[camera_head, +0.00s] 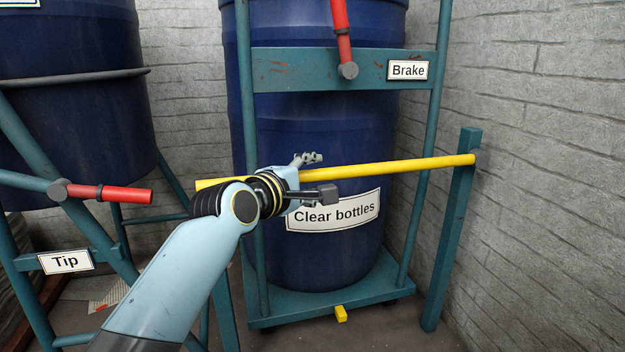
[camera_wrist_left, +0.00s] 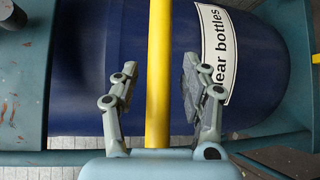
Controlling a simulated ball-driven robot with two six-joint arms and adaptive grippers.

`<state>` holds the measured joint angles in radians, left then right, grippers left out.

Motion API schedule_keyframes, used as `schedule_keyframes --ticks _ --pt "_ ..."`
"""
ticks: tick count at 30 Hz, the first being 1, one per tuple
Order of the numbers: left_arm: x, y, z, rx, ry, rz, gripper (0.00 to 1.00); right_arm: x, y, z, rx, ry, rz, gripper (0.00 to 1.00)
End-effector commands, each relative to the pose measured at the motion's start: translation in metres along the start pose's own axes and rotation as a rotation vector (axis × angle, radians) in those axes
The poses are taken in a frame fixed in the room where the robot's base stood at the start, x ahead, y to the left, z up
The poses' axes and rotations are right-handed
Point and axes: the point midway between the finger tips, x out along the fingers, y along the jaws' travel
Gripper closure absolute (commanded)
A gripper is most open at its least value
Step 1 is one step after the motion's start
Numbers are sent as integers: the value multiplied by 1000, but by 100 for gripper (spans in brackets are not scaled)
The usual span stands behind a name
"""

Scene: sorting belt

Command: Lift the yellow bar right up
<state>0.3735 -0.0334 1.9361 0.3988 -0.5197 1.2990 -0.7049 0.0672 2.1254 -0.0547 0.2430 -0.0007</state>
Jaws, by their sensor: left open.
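The yellow bar (camera_head: 400,167) runs across the front of a blue barrel, its right end at a teal post and its left part behind my arm. My left gripper (camera_head: 322,176) is at the bar left of its middle, in front of the barrel. In the left wrist view the yellow bar (camera_wrist_left: 159,70) passes between the two open fingers of the left gripper (camera_wrist_left: 162,95), with a gap on each side. The fingers are not closed on it. My right gripper is not in view.
The blue barrel (camera_head: 320,140) labelled "Clear bottles" stands in a teal frame (camera_head: 433,140). A red lever (camera_head: 342,30) hangs by the "Brake" label. Another red lever (camera_head: 125,194) is at the left, above the "Tip" label (camera_head: 66,261). A grey brick wall (camera_head: 550,150) bounds the right.

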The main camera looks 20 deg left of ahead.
Motion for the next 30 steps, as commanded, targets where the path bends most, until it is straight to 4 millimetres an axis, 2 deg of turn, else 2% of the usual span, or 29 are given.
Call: schedule_keyframes --ticks 7,17,30 --pt "0 0 0 0 0 0 56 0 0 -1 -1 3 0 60" --pt "0 0 0 0 0 0 99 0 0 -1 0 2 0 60" --pt "0 1 0 0 0 0 100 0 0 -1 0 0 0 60"
